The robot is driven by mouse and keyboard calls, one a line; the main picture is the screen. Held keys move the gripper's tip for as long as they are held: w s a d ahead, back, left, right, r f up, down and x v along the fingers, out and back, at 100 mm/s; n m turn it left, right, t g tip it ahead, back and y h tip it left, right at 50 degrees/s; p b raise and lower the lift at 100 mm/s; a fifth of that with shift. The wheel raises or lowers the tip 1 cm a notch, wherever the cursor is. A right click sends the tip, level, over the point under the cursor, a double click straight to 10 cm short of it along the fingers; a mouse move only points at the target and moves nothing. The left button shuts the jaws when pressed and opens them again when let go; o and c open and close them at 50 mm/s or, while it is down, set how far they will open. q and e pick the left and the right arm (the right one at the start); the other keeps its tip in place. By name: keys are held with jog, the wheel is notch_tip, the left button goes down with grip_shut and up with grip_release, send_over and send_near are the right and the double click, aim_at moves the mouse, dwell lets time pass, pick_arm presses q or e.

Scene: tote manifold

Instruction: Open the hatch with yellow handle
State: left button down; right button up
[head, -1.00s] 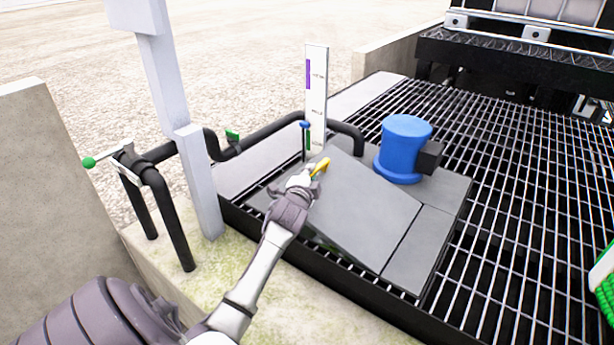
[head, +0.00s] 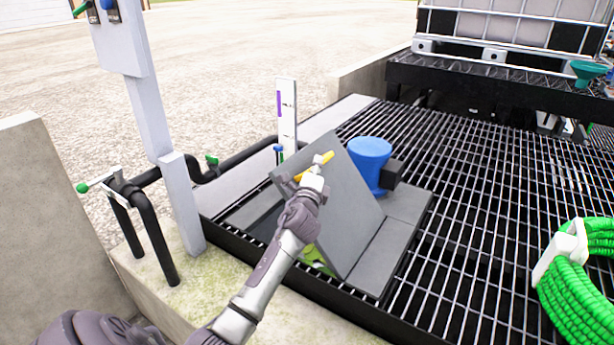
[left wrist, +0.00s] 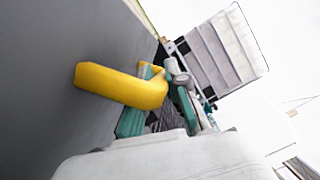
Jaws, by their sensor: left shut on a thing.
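The grey hatch (head: 345,205) is a flat panel in the grated deck, tilted steeply up with its left edge raised. Under the raised hatch a dark opening and something bright green (head: 316,259) show. My right gripper is not in view.
A blue cylinder (head: 370,163) stands just behind the hatch. Black pipes (head: 150,190) and a grey post (head: 182,200) are at the left. A coiled green hose (head: 580,285) is at the right. Open grating (head: 480,200) lies between.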

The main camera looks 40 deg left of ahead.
pick_arm(q)
jog(key=w+d+r+m+t+h+b, duration=0.1)
jog(key=d+m, duration=0.4)
jog(key=d, duration=0.6)
jog(key=w+d+r+m+t+h+b, duration=0.1)
jog(key=d+m, duration=0.5)
jog(key=d, duration=0.6)
jog(key=shift+w+d+r+m+t+h+b, duration=0.2)
jog(key=shift+w+r+m+t+h+b, duration=0.25)
jog(key=shift+t, duration=0.55)
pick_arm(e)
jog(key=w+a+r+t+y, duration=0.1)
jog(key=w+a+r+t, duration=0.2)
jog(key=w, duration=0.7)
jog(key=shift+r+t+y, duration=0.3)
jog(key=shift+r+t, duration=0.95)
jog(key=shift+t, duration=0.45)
pick_arm(q)
jog(key=shift+s+r, duration=0.1)
jog(key=shift+s, duration=0.05)
jog(key=c, duration=1.2)
grip_release()
jog(key=shift+o, duration=0.2)
jog(key=shift+n, duration=0.25)
jog(key=v, duration=1.2)
